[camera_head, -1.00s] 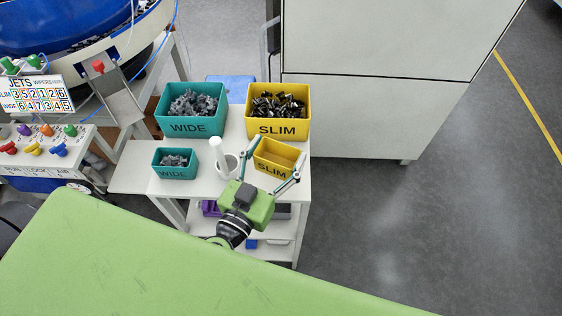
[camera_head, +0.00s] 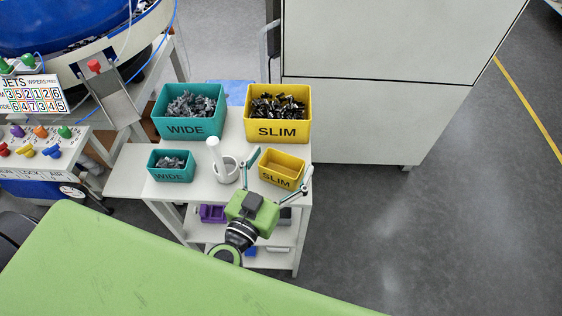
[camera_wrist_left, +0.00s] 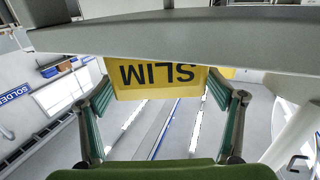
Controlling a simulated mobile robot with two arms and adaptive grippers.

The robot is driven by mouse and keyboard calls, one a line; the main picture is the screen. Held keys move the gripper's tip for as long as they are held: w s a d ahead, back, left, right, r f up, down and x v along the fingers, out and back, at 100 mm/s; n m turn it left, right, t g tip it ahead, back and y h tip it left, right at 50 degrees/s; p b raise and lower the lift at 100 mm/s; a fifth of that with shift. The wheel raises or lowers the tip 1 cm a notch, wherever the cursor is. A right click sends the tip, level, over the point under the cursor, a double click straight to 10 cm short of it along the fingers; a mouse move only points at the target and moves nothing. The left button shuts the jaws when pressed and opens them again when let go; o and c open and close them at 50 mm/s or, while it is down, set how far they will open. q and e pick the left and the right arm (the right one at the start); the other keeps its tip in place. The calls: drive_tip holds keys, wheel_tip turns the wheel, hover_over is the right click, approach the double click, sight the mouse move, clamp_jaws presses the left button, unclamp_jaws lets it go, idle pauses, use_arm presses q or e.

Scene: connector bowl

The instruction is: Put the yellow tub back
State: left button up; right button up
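The small yellow SLIM tub (camera_head: 283,168) looks empty. It is upright and turned slightly, over the right front of the white cart top (camera_head: 216,192). My left gripper (camera_head: 282,162) comes from the front with one finger at each side of the tub. In the left wrist view the fingers (camera_wrist_left: 160,88) close on both sides of the tub (camera_wrist_left: 160,80), whose label appears upside down. The cart edge hides part of it there. I cannot tell whether the tub touches the cart top. My right gripper is not in view.
Behind stand a large yellow SLIM bin (camera_head: 277,129) and a large teal WIDE bin (camera_head: 190,126), both filled with parts. A small teal WIDE tub (camera_head: 170,174) and a white holder with an upright white rod (camera_head: 213,155) stand to the left.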

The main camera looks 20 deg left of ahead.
use_arm(q)
drive_tip(key=shift+r, duration=0.15)
drive_tip(key=s+a+b, duration=0.1)
drive_tip(key=s+b, duration=0.1)
drive_tip(key=s, duration=1)
drive_tip(key=shift+a, duration=0.2)
